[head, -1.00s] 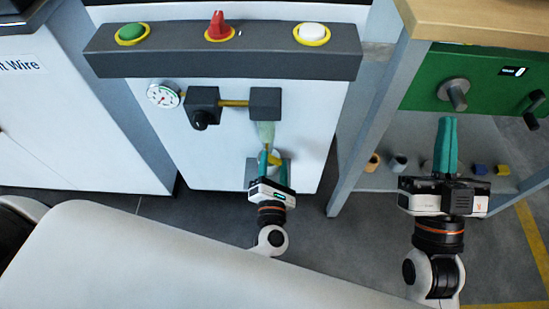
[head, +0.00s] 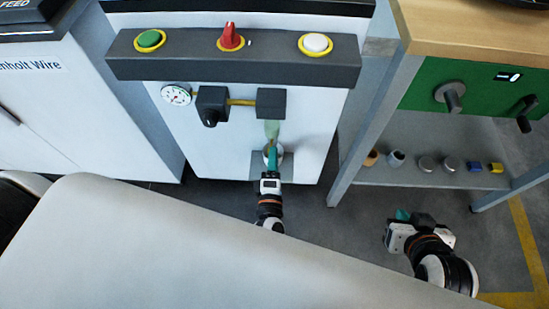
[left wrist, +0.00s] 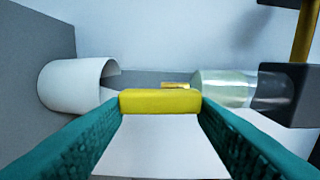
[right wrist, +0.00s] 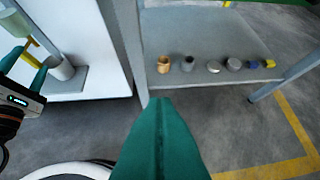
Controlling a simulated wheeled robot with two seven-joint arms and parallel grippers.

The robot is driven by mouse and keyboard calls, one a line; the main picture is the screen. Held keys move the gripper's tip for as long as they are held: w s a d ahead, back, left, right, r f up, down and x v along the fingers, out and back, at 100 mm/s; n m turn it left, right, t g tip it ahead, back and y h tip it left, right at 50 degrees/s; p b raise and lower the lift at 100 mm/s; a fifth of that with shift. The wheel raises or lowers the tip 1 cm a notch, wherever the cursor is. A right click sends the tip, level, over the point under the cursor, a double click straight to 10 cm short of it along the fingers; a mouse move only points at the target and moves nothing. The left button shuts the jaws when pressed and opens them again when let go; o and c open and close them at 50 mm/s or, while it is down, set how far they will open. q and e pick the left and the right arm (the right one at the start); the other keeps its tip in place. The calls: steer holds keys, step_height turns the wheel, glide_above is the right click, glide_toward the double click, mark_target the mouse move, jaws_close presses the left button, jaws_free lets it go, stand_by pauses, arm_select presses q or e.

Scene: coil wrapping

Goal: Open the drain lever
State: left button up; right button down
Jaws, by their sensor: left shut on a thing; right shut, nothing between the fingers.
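The yellow drain lever (left wrist: 160,101) sits between the teal fingers of my left gripper (left wrist: 160,112) in the left wrist view, with a finger against each end. In the head view my left gripper (head: 272,162) hides the lever, under the clear bowl (head: 271,131) of the filter unit. A white cup (left wrist: 75,85) stands below the bowl on a grey bracket; it also shows in the right wrist view (right wrist: 62,69). My right gripper (head: 403,215) is away to the right, low in front of the bench, its fingers shut and empty in the right wrist view (right wrist: 160,125).
Above are a gauge (head: 176,94), a black regulator knob (head: 211,105) and a button panel (head: 270,63). To the right, a wooden bench (head: 470,22) has a grey leg and a lower shelf (head: 430,178) holding several small parts. Open floor lies around my right gripper.

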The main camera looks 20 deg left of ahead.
arm_select(q)
steer(key=shift+f+m, duration=0.1)
steer(key=shift+m, duration=0.2)
arm_select(e)
steer(key=shift+s+d+f+g, duration=0.15)
steer(key=shift+s+f+g, duration=0.1)
steer(key=shift+s, duration=0.15)
steer(key=shift+s+d+f+g, duration=0.1)
steer(key=shift+s+f+g, duration=0.15)
steer(key=shift+s, duration=0.15)
arm_select(q)
steer(key=shift+s, duration=0.1)
steer(key=o, duration=1)
arm_select(e)
steer(key=shift+r, duration=0.1)
arm_select(q)
steer(key=p+v, duration=0.1)
steer(key=v, duration=1.1)
arm_select(e)
steer(key=s+g, duration=0.1)
steer(key=s+d+f+g, duration=0.1)
steer(key=s, duration=0.1)
steer(key=s+g+h, duration=0.1)
steer(key=s, duration=0.1)
steer(key=shift+s+d+f+g, duration=0.2)
steer(key=shift+d+f+g, duration=0.1)
steer(key=shift+d+f, duration=0.1)
